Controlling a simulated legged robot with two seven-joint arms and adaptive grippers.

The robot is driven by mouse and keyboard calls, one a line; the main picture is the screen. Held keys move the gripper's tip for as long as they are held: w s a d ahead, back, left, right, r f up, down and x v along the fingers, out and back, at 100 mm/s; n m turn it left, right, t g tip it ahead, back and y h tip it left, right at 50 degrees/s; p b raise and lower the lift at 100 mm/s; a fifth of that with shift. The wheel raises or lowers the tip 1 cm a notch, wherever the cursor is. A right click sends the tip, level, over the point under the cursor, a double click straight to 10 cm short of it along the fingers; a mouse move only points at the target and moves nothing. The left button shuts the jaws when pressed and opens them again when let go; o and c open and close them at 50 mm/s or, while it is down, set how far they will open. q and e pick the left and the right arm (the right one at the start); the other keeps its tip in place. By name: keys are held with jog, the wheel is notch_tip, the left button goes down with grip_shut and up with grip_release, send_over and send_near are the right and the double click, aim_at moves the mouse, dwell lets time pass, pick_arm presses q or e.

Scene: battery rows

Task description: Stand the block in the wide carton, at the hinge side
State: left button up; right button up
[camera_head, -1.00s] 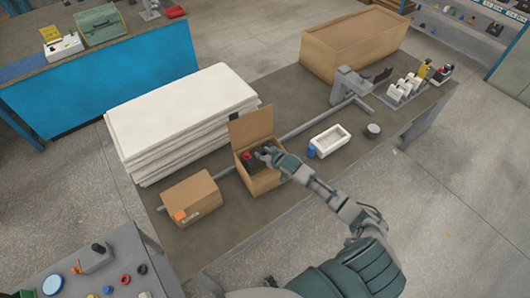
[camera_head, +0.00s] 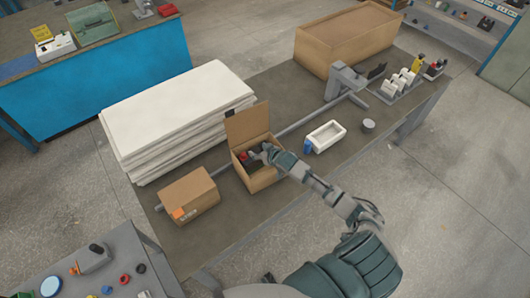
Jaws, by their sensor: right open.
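The wide carton (camera_head: 264,182) is a brown box with its top open. Its lid (camera_head: 247,123) stands up along the far side, where the hinge is. A dark block with a red part (camera_head: 243,157) is inside, toward the left; most of it is hidden, and I cannot tell whether it is upright. My right gripper (camera_head: 261,152) is at the carton's mouth, close to the right of the block, with its jaws open. The fingertips are small, so I cannot tell whether they touch the block. My left gripper is not seen.
A closed carton (camera_head: 188,194) with an orange label stands to the left. A stack of white sheets (camera_head: 175,115) lies behind. A blue can (camera_head: 308,146) and a white tray (camera_head: 327,136) stand to the right. A grey rail (camera_head: 300,121) runs behind the wide carton.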

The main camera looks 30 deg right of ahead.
jog(key=v, duration=1.2)
jog(key=shift+w+d+r+p, duration=0.1)
jog(key=shift+d+r+p, duration=0.1)
jog(key=shift+p, duration=0.1)
jog(key=shift+a+r, duration=0.15)
jog(key=shift+r, duration=0.05)
dwell(0.5)
